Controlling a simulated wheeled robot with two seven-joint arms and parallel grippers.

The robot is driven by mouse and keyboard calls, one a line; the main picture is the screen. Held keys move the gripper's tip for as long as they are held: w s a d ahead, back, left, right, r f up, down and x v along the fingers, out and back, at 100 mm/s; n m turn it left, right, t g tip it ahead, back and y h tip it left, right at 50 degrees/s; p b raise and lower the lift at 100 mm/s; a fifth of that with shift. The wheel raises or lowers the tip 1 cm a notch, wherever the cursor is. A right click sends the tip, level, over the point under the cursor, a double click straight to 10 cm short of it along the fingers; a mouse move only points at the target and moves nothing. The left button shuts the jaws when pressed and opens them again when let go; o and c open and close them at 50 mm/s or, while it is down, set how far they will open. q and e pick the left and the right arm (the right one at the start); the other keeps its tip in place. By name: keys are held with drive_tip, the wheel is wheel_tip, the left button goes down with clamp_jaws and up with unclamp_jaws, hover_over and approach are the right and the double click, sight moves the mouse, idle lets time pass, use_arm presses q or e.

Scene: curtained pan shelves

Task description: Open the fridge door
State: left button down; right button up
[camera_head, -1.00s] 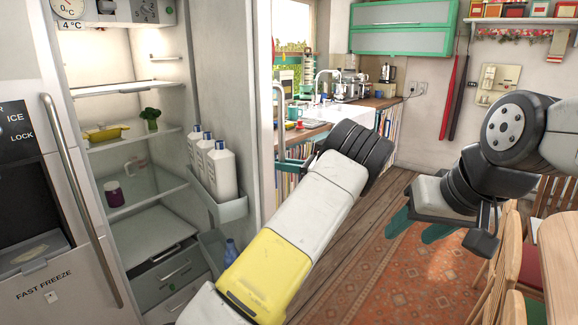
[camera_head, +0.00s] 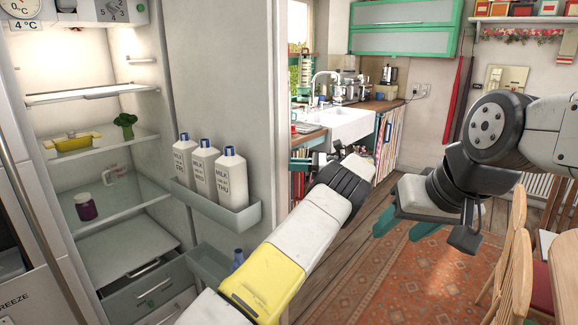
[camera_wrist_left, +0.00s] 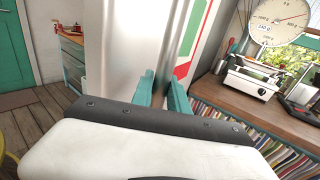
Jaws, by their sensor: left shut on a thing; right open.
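The fridge door (camera_head: 235,75) stands open, its inner face toward me, with milk bottles in its shelf. The lit fridge interior (camera_head: 75,100) shows at left. My left arm reaches past the door's outer edge. My left gripper (camera_head: 303,163) is partly hidden there. In the left wrist view, its teal fingers (camera_wrist_left: 162,95) are shut on the door's vertical silver handle (camera_wrist_left: 178,50); the exact contact is partly hidden by the gripper body. My right gripper (camera_head: 405,226) is open and empty, hanging over the rug to the right.
Wooden chairs (camera_head: 513,262) and a table (camera_head: 562,250) stand at right. A counter with a white sink (camera_head: 352,124) is behind the door. The patterned rug (camera_head: 400,285) lies on open floor between.

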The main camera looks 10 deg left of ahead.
use_arm(q)
drive_tip(key=shift+w+d+r, duration=0.15)
drive_tip(key=shift+w+d, duration=0.05)
drive_tip(key=shift+w, duration=0.35)
drive_tip(key=shift+g, duration=0.3)
drive_tip(key=c, duration=1.3)
unclamp_jaws()
drive_tip(key=s+d+r, duration=0.1)
drive_tip(key=s+r, duration=0.1)
drive_tip(key=s, duration=0.6)
drive_tip(key=s+d+r, duration=0.1)
drive_tip(key=s+r, duration=0.1)
drive_tip(key=s, duration=0.6)
drive_tip(key=shift+r, duration=0.4)
